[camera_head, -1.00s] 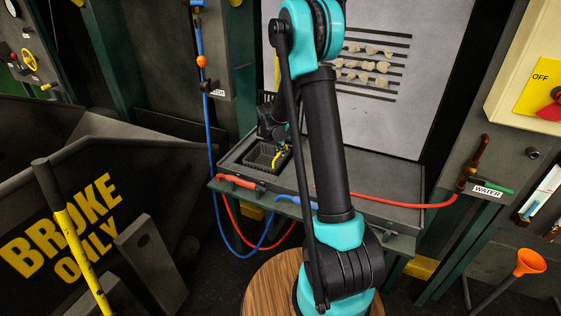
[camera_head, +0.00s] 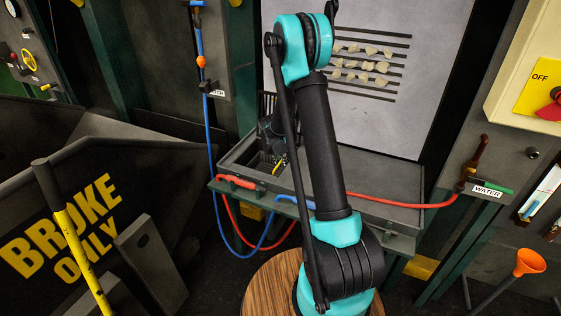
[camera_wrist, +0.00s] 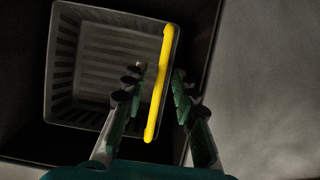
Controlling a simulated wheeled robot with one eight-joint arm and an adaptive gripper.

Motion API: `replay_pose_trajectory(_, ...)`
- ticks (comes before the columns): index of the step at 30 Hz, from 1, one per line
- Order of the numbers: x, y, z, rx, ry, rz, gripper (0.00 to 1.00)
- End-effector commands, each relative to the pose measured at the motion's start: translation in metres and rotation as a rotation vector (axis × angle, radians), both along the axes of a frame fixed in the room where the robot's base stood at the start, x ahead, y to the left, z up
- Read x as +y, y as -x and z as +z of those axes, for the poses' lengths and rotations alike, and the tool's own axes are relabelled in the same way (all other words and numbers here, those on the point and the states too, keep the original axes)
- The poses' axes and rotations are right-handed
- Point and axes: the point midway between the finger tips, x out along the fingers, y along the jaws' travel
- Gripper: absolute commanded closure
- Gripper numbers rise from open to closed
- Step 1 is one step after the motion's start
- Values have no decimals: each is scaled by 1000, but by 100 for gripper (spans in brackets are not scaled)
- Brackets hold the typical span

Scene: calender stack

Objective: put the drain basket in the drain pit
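The drain basket (camera_wrist: 111,15) is a grey slotted square tub with a yellow handle bar (camera_wrist: 158,85) along its right side. In the wrist view it sits inside the dark square opening of the drain pit (camera_wrist: 204,40), slightly turned, nearer the left. In the head view the pit is at the left end of the grey sink unit, and the yellow handle (camera_head: 281,163) shows low in it; the basket's body is mostly dark there. My gripper (camera_wrist: 159,80) is above the basket, its fingers apart on either side of the handle with gaps visible. The basket's underside is hidden.
A white panel (camera_head: 420,60) stands behind. A bin (camera_head: 60,230) is at left.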

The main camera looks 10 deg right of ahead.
Motion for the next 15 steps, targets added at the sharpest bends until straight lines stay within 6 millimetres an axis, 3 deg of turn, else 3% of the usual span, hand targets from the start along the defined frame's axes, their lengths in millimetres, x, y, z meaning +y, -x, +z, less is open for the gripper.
replay_pose_trajectory(8,1,1,4,0,0,0,72)
replay_pose_trajectory(15,8,11,32,0,0,2,72)
